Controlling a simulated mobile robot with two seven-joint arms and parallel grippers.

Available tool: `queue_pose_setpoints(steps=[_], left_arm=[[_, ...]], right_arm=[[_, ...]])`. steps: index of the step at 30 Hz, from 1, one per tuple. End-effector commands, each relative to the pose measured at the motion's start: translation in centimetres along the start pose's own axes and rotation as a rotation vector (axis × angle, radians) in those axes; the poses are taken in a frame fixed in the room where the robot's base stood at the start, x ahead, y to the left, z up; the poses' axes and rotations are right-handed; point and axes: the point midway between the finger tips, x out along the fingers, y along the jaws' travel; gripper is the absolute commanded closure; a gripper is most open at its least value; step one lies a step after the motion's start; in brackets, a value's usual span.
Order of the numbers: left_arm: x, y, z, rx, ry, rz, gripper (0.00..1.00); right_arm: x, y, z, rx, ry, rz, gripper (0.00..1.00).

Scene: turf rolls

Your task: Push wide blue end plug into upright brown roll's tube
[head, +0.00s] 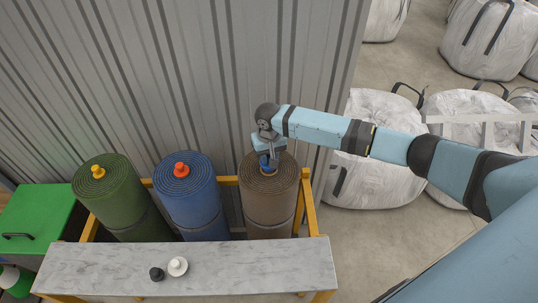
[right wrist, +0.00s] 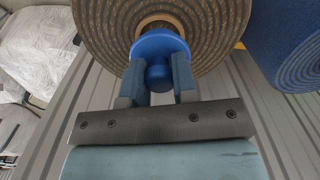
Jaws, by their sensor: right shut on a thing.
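My right gripper (head: 268,155) is over the top of the upright brown roll (head: 281,206), its fingers pointing down. In the right wrist view, the gripper (right wrist: 158,76) is shut on the knob of the wide blue end plug (right wrist: 158,45). The plug's round flange lies over the mouth of the tan tube at the middle of the brown roll (right wrist: 95,22). Part of the tube's rim shows beyond the flange. I cannot tell how deep the plug sits. In the head view the blue plug (head: 268,163) is partly hidden by the gripper. My left gripper is not in view.
The blue roll (head: 192,205) has an orange plug (head: 181,170) on top; the green roll (head: 115,205) has a yellow one (head: 97,171). A yellow rack holds the rolls. A black plug (head: 157,273) and a white plug (head: 178,266) stand on the marble-topped bench (head: 250,265).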

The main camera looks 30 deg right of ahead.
Motion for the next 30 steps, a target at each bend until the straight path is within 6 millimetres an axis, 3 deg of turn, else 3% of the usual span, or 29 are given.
queue_pose_setpoints(steps=[13,30], left_arm=[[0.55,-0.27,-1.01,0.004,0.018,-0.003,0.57],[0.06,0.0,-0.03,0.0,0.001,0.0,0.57]], right_arm=[[0.0,-0.01,-0.04,0.001,0.0,-0.001,0.97],[0.64,0.03,-0.1,0.002,0.001,0.0,0.97]])
